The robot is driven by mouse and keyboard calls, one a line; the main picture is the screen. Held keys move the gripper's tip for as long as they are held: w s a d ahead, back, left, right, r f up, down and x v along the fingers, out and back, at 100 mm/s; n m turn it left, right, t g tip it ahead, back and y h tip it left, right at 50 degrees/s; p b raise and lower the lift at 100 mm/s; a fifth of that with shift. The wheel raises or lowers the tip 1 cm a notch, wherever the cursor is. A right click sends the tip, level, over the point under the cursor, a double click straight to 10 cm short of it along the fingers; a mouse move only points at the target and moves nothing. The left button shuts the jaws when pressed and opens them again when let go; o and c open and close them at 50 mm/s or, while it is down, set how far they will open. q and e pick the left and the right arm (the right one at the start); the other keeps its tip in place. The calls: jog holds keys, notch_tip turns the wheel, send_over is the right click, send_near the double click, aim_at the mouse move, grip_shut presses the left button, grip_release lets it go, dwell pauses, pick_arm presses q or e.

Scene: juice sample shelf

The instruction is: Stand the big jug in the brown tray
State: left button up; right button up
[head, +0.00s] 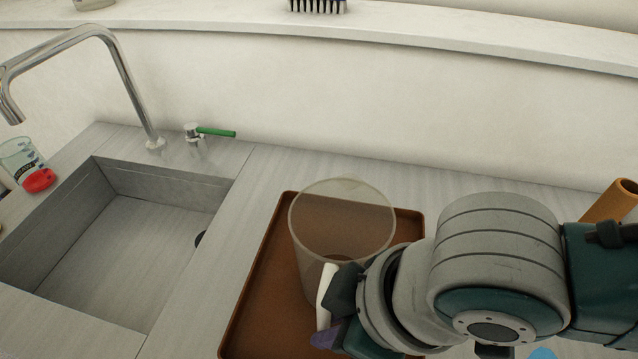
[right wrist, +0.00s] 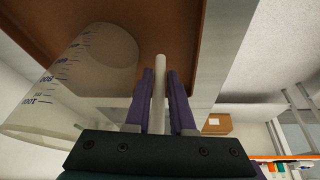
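The big jug (head: 342,215) is a clear, wide measuring jug with a white handle (head: 327,292) on its near side. In the head view it looks upright, inside the outline of the brown tray (head: 262,290); its base is partly hidden, so I cannot tell whether it touches the tray. In the right wrist view the jug (right wrist: 90,75) lies left of the fingers, with its scale marks showing. My right gripper (right wrist: 160,82) has its purple fingers close on both sides of the white handle and looks shut on it. My left gripper is not in view.
A steel sink (head: 150,240) with a tall tap (head: 125,75) is left of the tray. A green-levered valve (head: 210,132) stands behind it. A brown cylinder (head: 612,200) is at the right. The counter between sink and tray is clear.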

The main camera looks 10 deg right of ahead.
jog(key=o, duration=0.3)
jog(key=shift+o, duration=0.2)
jog(key=shift+s+d+r, duration=0.1)
jog(key=shift+r, duration=0.5)
jog(key=s+r+m+t+y+p, duration=0.1)
jog(key=s+r+m+t+p, duration=0.15)
jog(key=r, duration=1.05)
jog(key=s+d+f+m+h, duration=0.1)
jog(key=s+d+m+h, duration=0.1)
jog(key=d, duration=0.5)
jog(key=s+d+f+m+g+h, duration=0.1)
jog(key=s+d+f+m+h, duration=0.1)
jog(key=s+d+m, duration=0.3)
jog(key=d, duration=0.3)
jog(key=shift+m+h, duration=0.3)
jog(key=shift+m, duration=0.05)
jog(key=shift+s+f+g, duration=0.1)
jog(key=shift+g, duration=0.15)
